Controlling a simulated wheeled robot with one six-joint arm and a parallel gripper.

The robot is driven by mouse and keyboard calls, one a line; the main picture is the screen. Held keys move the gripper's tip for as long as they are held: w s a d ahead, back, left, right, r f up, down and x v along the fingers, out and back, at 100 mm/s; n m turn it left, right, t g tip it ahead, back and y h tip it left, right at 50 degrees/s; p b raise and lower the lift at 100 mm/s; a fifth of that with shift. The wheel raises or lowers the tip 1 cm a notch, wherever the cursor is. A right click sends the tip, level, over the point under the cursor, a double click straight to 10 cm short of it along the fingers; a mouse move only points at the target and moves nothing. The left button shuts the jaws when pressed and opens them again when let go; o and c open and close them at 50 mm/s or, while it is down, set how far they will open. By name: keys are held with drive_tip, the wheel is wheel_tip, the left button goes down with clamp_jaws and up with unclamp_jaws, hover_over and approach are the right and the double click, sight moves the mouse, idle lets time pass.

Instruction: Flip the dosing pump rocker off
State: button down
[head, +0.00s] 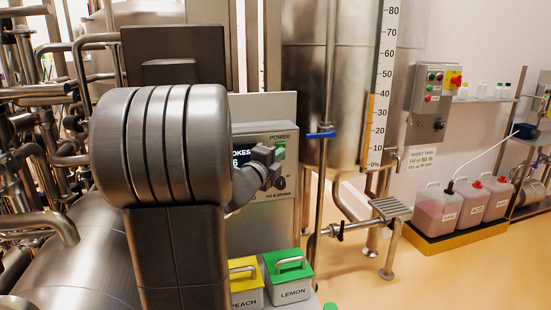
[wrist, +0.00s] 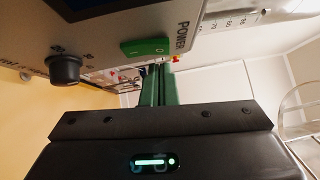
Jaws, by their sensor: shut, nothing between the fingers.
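A green rocker (head: 280,151) sits under the word POWER on the grey control box (head: 287,212) ahead. It also shows in the wrist view (wrist: 146,47), with faint marks on its face; which side is pressed in I cannot tell. My gripper (head: 270,168) is in front of the box, just below and left of the rocker in the head view. In the wrist view my gripper's fingers (wrist: 158,82) are together and empty, with the rocker just beyond their tips. Whether they touch it I cannot tell. My arm hides the left part of the box.
A black knob (wrist: 66,70) sits on the same panel near the rocker. Yellow (head: 244,280) and green-lidded (head: 288,275) bins stand below. A pipe with a blue valve handle (head: 320,135) rises right of the box. Open floor lies at the right.

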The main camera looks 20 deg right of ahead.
drive_tip(key=shift+w+r, duration=0.1)
drive_tip(key=shift+w, duration=0.55)
drive_tip(key=shift+w+r, duration=0.1)
drive_tip(key=shift+w, duration=0.05)
drive_tip(key=shift+d, duration=0.1)
